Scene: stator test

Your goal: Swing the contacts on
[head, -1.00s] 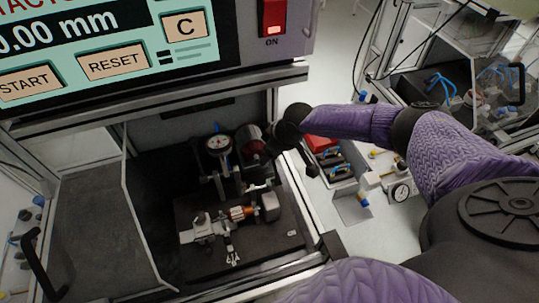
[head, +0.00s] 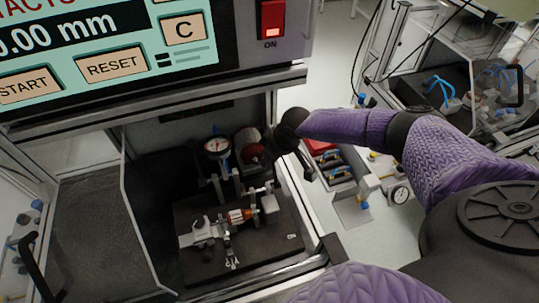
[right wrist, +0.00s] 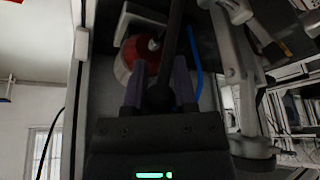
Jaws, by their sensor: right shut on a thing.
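The test fixture (head: 183,218) stands inside the open cabinet, with a copper-coloured part (head: 238,216) in its middle and a dial gauge (head: 217,146) at its back. A red round part (head: 252,155) sits right of the gauge; it also shows in the right wrist view (right wrist: 146,48). My right gripper (head: 268,150) is at the right rear of the fixture, dark and hard to make out in the head view. In the right wrist view its fingers (right wrist: 159,90) are around the black ball knob (right wrist: 160,98) of a dark lever (right wrist: 173,40). My left gripper is not in view.
The control panel (head: 110,68) hangs over the cabinet opening. A metal cabinet post (head: 305,215) runs close to the right of the fixture. A blue tube (right wrist: 193,55) runs near the lever.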

